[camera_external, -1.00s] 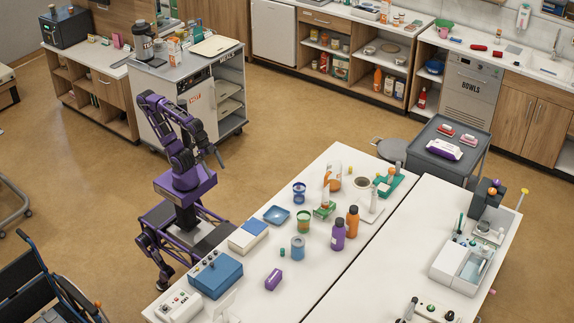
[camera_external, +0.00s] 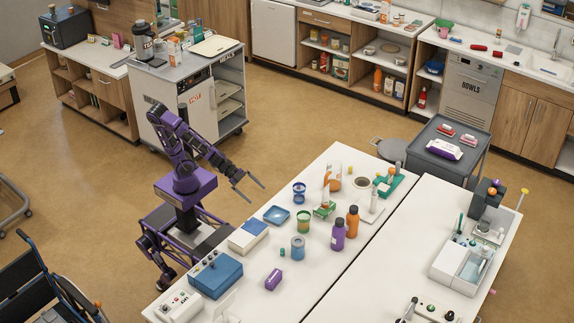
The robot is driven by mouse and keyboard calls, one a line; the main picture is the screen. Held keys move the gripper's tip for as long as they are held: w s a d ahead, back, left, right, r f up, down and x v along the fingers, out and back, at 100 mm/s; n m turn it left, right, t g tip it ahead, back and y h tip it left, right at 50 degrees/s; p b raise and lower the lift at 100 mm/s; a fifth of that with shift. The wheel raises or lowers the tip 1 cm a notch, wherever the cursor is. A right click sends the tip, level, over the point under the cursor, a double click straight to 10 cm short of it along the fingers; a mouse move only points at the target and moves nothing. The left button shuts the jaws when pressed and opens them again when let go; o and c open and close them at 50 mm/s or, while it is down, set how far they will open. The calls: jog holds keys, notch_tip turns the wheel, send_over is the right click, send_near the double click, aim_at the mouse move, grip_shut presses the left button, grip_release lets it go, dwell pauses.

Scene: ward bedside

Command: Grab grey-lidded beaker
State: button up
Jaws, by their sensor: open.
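A short blue beaker with what looks like a grey lid (camera_external: 298,248) stands upright on the near white table. A green cup (camera_external: 303,222) and a dark blue cup (camera_external: 299,192) stand farther back, and no lid can be made out on either. My gripper (camera_external: 257,194) is open and empty, its two fingers spread. In the picture it is up and left of the beaker, by the table's left edge, and apart from it.
A blue tray (camera_external: 277,215), a purple bottle (camera_external: 338,235), an orange bottle (camera_external: 352,221) and a small purple box (camera_external: 273,279) surround the beaker. A blue box (camera_external: 216,275) lies at the table's left end. Bare table lies in front of the beaker.

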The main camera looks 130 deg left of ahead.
jog(key=w+d+h, duration=0.3)
jog(key=d+h, duration=0.5)
jog(key=d, duration=0.1)
jog(key=w+r+n+t+y+p, duration=0.2)
jog(key=w+r+n+t, duration=0.5)
jog(key=n, duration=1.4)
jog(key=n+g+y+p, duration=0.1)
jog(key=n+g+y, duration=0.55)
jog(key=n, duration=1.65)
send_near(298, 245)
jog(key=s+d+f+t+y, duration=0.1)
jog(key=s+f+y, duration=0.1)
jog(key=s, duration=0.6)
jog(key=shift+n, duration=0.3)
jog(key=p+x, duration=0.1)
jog(key=x, duration=0.9)
jog(key=shift+w, duration=0.2)
jog(key=shift+r+p+x, duration=0.2)
jog(key=shift+p+x, duration=0.1)
jog(key=shift+x, duration=1.3)
jog(key=shift+r+p+x, duration=0.2)
jog(key=shift+p+x, duration=0.1)
jog(key=shift+x, duration=1.3)
jog(key=shift+w, duration=0.1)
jog(key=shift+c, duration=0.3)
